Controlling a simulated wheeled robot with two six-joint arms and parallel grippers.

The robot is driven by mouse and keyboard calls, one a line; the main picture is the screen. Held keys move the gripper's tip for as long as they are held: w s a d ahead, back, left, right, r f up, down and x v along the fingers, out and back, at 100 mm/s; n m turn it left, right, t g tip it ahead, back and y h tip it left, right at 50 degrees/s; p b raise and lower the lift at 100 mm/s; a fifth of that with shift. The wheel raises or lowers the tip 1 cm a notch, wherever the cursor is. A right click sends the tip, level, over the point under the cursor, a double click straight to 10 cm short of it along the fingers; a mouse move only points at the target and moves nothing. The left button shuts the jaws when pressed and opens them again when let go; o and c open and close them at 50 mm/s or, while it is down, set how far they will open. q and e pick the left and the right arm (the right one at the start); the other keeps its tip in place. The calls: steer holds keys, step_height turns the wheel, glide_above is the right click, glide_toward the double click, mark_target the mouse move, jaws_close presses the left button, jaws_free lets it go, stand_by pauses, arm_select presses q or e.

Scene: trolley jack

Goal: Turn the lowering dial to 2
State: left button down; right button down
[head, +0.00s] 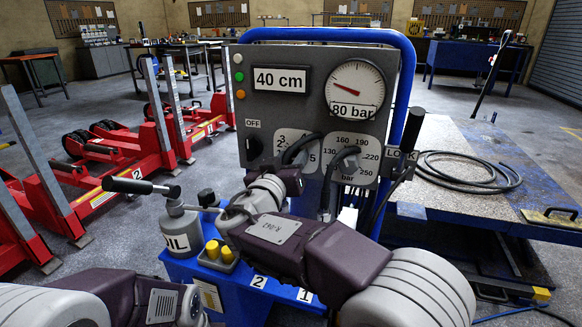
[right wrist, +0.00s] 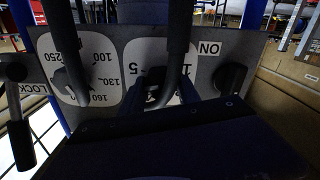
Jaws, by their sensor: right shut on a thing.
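The lowering dial (head: 297,150) sits on a white numbered plate in the middle of the grey control panel (head: 315,100). In the right wrist view, which is upside down, the dial (right wrist: 153,92) shows dark below the plate's numbers. My right gripper (right wrist: 160,95) is at this plate and shut on the dial; its fingers are dark and hard to make out. A dark curved hose and my wrist cover much of the plate, so I cannot read the dial's setting. My left arm shows at the lower left; its gripper is out of view.
An OFF/ON knob (head: 253,146) is left of the dial; a bar pressure dial (head: 347,160) with another hose is close on its right. A black-handled LOCK lever (head: 412,130) is at the panel's right edge. An OIL can (head: 182,230) stands below left.

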steer(key=n+b, duration=0.1)
steer(key=n, duration=0.2)
steer(key=shift+f+n, duration=0.1)
steer(key=shift+n, duration=0.2)
steer(key=n, duration=0.3)
steer(key=shift+n+b, duration=0.3)
steer(key=shift+b, duration=0.05)
steer(key=n, duration=0.3)
steer(key=shift+n, duration=0.4)
steer(key=n+p, duration=0.2)
steer(key=n, duration=0.2)
steer(key=n+p, duration=0.2)
steer(key=n, duration=0.2)
steer(key=shift+r, duration=0.2)
steer(key=n+p, duration=0.2)
steer(key=n, duration=0.1)
steer(key=shift+n, duration=0.4)
steer(key=n+p, duration=0.5)
steer(key=shift+f+n+p, duration=0.15)
steer(key=shift+n+p, duration=0.8)
steer(key=shift+n, duration=0.05)
